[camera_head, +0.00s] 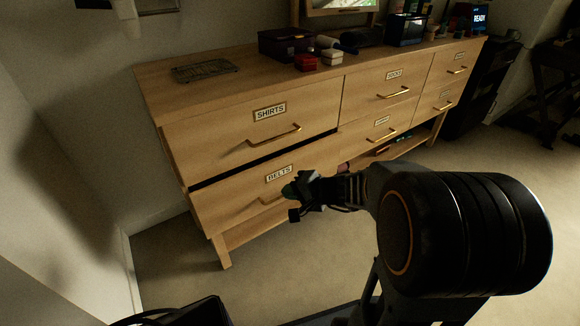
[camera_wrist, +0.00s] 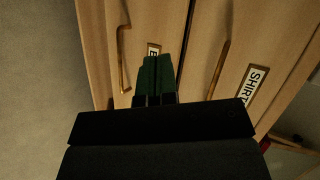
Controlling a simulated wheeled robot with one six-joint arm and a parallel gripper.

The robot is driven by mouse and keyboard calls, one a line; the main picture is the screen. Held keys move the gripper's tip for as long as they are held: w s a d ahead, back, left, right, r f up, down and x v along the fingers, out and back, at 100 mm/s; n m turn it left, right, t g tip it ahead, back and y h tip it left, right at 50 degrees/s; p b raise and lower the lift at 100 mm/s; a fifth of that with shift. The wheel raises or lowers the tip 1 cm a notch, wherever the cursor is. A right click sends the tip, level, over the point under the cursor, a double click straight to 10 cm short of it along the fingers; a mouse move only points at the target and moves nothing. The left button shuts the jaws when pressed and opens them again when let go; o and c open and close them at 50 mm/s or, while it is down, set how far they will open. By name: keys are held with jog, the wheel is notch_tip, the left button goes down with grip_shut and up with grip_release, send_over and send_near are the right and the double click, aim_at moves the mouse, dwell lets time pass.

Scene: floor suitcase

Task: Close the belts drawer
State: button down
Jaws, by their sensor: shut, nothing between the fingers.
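The belts drawer (camera_head: 238,202) is the lower left drawer of a wooden dresser, with a label reading BELTS and a brass handle. A dark gap runs along its top edge, below the shirts drawer (camera_head: 235,135), so it stands slightly out. My gripper (camera_head: 291,190) is in front of the drawer's right part, near its handle and label, and hides part of the front. In the wrist view my gripper (camera_wrist: 155,60) is shut, with its fingertips over the lower part of the belts label (camera_wrist: 153,50). The handle (camera_wrist: 123,60) is left of the fingers. I cannot tell whether the fingertips touch the front.
The dresser top (camera_head: 255,75) holds a wire rack (camera_head: 204,70), a dark box (camera_head: 286,43) and small red boxes (camera_head: 305,62). Other drawers to the right look shut. An open shelf (camera_head: 395,150) lies under them. Carpet is clear in front of the dresser's left end.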

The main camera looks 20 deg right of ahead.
aim_at(286, 160)
jog(key=w+d+f+m+t+h+b, duration=0.1)
jog(key=w+d+f+m+t+h, duration=0.35)
jog(key=d, duration=0.45)
jog(key=shift+m+y, duration=0.35)
jog(key=shift+m, duration=0.3)
jog(key=r+b+x, duration=0.1)
jog(key=x, duration=0.3)
jog(key=r+b+x, duration=0.1)
jog(key=x, duration=0.3)
jog(key=w+b+x, duration=0.1)
jog(key=x, duration=0.3)
jog(key=shift+w+r, duration=0.3)
jog(key=shift+w+a, duration=0.15)
jog(key=shift+w, duration=0.45)
jog(key=shift+w, duration=0.1)
